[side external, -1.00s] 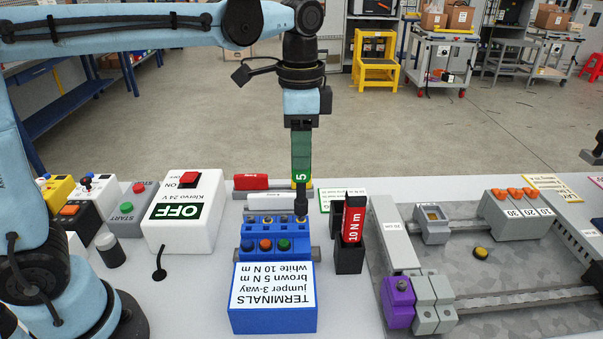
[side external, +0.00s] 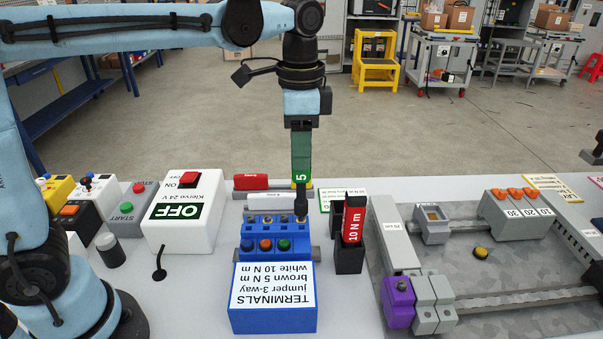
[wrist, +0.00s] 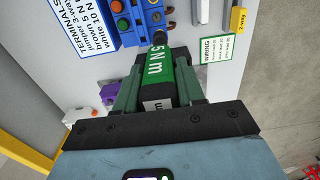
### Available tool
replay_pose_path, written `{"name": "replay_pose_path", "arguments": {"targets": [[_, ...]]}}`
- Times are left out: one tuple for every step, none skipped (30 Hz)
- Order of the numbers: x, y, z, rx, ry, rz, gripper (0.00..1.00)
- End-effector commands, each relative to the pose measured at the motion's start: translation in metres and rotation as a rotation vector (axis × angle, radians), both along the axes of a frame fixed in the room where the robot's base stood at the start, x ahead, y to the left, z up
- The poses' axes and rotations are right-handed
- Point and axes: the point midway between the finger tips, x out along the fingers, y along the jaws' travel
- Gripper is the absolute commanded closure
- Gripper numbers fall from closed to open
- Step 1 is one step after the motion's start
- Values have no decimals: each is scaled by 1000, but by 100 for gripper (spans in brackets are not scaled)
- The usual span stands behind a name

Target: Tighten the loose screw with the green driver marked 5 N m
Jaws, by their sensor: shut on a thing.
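My gripper (side external: 301,127) is shut on the green driver (side external: 301,160) marked 5, which hangs upright below it. In the wrist view the driver (wrist: 158,76) reads "5 N m" and sits between the jaws (wrist: 158,85). The driver's dark shaft (side external: 301,200) points down at the right end of the blue terminal block (side external: 280,228). The tip appears to meet a screw at the back right of the block. The screw itself is hidden by the tip, so I cannot tell its state.
A red driver marked 10 N m (side external: 354,222) stands in a black holder (side external: 349,258) right of the block. The labelled blue box (side external: 273,318) is in front. A white OFF switch box (side external: 186,215) stands left. A grey tray (side external: 520,262) with rails lies right.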

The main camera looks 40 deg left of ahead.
Motion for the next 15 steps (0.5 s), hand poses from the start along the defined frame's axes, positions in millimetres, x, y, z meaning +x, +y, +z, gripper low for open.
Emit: {"name": "replay_pose_path", "arguments": {"targets": [[0,0,-1,0,0,0,100],[0,0,-1,0,0,0,100],[0,0,-2,0,0,0,100],[0,0,-2,0,0,0,100],[0,0,-3,0,0,0,100],[0,0,-4,0,0,0,100],[0,0,-4,0,0,0,100],[0,0,-5,0,0,0,100],[0,0,-5,0,0,0,100],[0,0,-6,0,0,0,100],[0,0,-6,0,0,0,100],[0,0,-7,0,0,0,100],[0,0,-8,0,0,0,100],[0,0,-8,0,0,0,100],[0,0,-9,0,0,0,100]]}}
